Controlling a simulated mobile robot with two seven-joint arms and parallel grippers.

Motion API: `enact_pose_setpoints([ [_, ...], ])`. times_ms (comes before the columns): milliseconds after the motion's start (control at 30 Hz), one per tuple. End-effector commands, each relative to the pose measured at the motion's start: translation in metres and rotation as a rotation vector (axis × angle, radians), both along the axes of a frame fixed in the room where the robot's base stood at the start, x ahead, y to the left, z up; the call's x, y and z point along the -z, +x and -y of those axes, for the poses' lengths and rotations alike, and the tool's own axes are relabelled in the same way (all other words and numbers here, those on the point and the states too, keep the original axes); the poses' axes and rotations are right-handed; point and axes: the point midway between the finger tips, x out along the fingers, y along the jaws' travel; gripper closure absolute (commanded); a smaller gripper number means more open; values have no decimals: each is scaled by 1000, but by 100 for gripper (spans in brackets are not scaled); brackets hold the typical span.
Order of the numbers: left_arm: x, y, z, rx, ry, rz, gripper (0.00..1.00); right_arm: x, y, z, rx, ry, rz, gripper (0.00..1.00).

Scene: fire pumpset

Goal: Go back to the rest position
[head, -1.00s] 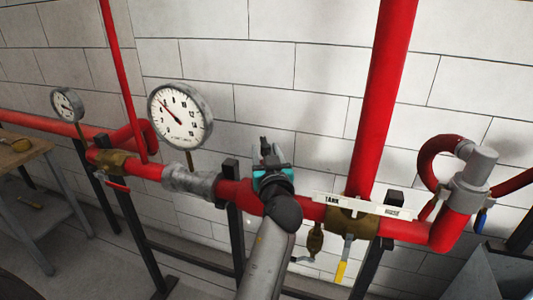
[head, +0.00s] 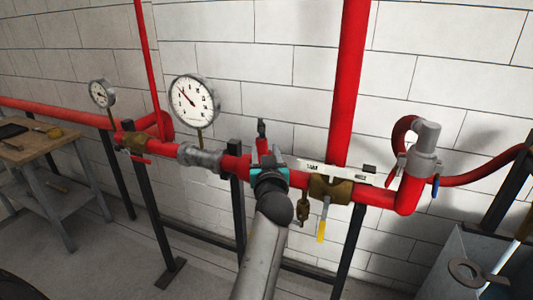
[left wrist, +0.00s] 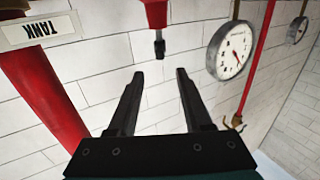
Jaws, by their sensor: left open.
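My left gripper (head: 262,140) is in the middle of the head view, in front of the red pipe run, with its arm coming up from the bottom. In the left wrist view its two fingers (left wrist: 158,88) are apart with nothing between them. Beyond the fingertips a red fitting with a dark tip (left wrist: 157,20) hangs into that view, apart from the fingers. My right gripper does not show in either view.
The red pipe run (head: 235,165) carries a large gauge (head: 194,100), a small gauge (head: 102,93) and a yellow-handled valve (head: 321,231). A white TANK label plate (head: 322,170) sits above the brass valve. A workbench (head: 35,145) stands left; a grey bin (head: 455,262) stands right.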

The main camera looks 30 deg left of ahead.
Motion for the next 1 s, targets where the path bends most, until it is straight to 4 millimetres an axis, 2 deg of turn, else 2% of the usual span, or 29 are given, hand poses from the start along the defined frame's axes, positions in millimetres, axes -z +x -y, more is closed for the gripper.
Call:
enact_pose_setpoints([
  [467,0,0,0,0,1,-1,50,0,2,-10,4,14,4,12],
  [567,10,2,3,13,-1,-19,50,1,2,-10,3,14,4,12],
  [667,45,7,16,60,-3,-85,50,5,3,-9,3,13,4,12],
  [767,106,10,37,139,-11,-199,50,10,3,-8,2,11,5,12],
  [800,136,9,47,175,-16,-252,50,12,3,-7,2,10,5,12],
  [867,180,3,62,230,-26,-333,50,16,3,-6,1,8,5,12],
  [1000,279,-25,95,345,-55,-511,50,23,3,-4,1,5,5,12],
])
